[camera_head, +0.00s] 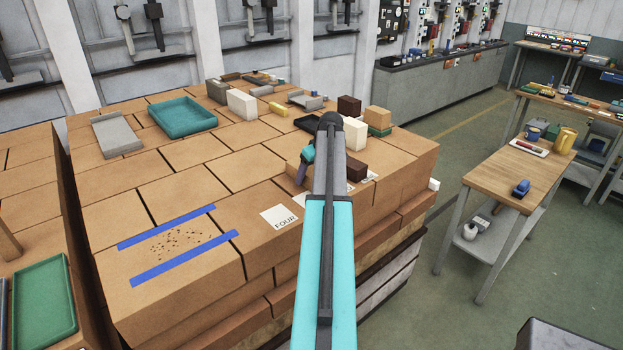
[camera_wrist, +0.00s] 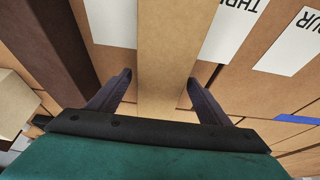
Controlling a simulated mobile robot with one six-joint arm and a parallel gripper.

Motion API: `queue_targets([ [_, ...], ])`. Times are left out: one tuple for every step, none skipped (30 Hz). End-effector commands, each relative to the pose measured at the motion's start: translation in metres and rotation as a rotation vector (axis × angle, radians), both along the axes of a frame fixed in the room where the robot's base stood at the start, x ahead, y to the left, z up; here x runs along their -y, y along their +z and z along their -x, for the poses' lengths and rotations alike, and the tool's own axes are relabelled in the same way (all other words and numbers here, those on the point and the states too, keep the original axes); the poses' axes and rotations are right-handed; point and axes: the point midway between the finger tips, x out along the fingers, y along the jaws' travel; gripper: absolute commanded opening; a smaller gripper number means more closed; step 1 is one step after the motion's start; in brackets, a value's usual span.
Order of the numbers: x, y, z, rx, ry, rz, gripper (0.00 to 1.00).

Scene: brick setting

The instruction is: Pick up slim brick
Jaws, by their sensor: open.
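A long, narrow tan brick (camera_wrist: 175,40), which looks like the slim brick, runs up the middle of the wrist view. My gripper (camera_wrist: 158,77) is open, with one dark finger on each side of it. A gap shows at the left finger; the right fingertip appears close to the brick's right edge. Whether either finger touches it I cannot tell. In the head view my gripper (camera_head: 305,165) is low over the brick-topped stack, partly behind my arm.
A dark brown brick (camera_head: 356,169) lies just right of my gripper; a dark brown brick also shows in the wrist view (camera_wrist: 48,50). White labels, one reading FOUR (camera_head: 281,216), lie on the stack. A teal tray (camera_head: 183,114) and several blocks stand farther back.

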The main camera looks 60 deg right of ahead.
Motion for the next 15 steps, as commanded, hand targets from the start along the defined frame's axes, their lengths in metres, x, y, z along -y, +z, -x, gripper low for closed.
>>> queue_targets([
  [0.0, 0.0001, 0.0002, 0.0, 0.0, 0.0, 0.72],
  [0.0001, 0.0001, 0.0002, 0.0, 0.0, 0.0, 0.72],
  [0.0001, 0.0001, 0.0002, 0.0, 0.0, 0.0, 0.72],
  [0.0001, 0.0001, 0.0002, 0.0, 0.0, 0.0, 0.67],
  [0.0001, 0.0001, 0.0002, 0.0, 0.0, 0.0, 0.62],
  [0.0001, 0.0001, 0.0002, 0.0, 0.0, 0.0, 0.55],
  [0.0001, 0.0002, 0.0003, 0.0, 0.0, 0.0, 0.5],
  [0.0001, 0.0002, 0.0003, 0.0, 0.0, 0.0, 0.45],
  [0.0002, 0.0002, 0.0004, 0.0, 0.0, 0.0, 0.38],
  [0.0002, 0.0002, 0.0004, 0.0, 0.0, 0.0, 0.33],
  [0.0003, 0.0002, 0.0004, 0.0, 0.0, 0.0, 0.28],
  [0.0003, 0.0002, 0.0004, 0.0, -0.001, 0.0, 0.21],
  [0.0003, 0.0002, 0.0004, 0.0, -0.001, 0.0, 0.16],
  [0.0003, 0.0002, 0.0004, 0.0, -0.001, 0.0, 0.11],
  [0.0006, 0.0014, 0.0001, 0.002, 0.0, 0.001, 0.08],
])
